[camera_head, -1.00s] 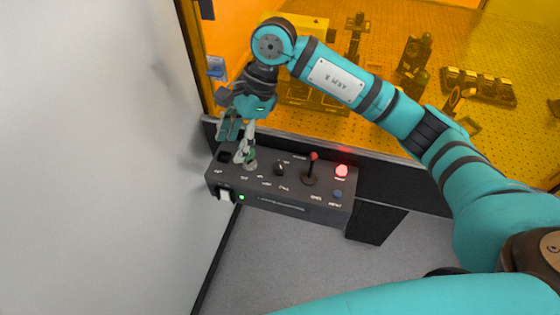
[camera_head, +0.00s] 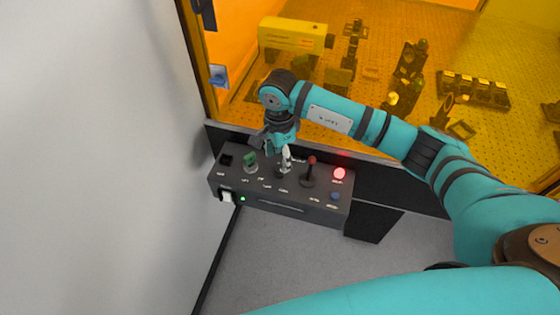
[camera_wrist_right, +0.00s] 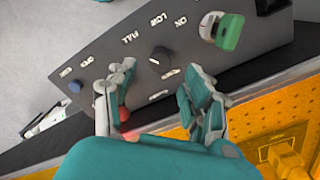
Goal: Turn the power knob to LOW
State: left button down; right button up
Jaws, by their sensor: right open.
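The power knob (camera_wrist_right: 161,57) is a small black round knob on the dark control panel (camera_head: 216,179). In the wrist view it stands beyond the gap between my fingertips, with the labels FULL and LOW near it. A pale mark shows on it, but I cannot tell which label it points to. In the head view my gripper mostly hides the knob. My right gripper (camera_head: 279,156) is over the panel, pointing down near the knob. It is open and empty in the wrist view (camera_wrist_right: 162,72), and appears apart from the knob. My left gripper is out of view.
A green-handled switch (camera_head: 250,160) is left of the knob, near the ON label. A red-tipped lever (camera_head: 309,172) stands right of it, close to my gripper. A lit red button (camera_head: 339,173) and blue button (camera_head: 335,195) are at the right. Orange glass rises behind.

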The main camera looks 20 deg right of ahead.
aim_at(280, 168)
jog(key=shift+f+p, duration=0.35)
jog(key=shift+f, duration=1.85)
jog(key=shift+c, duration=0.2)
grip_shut()
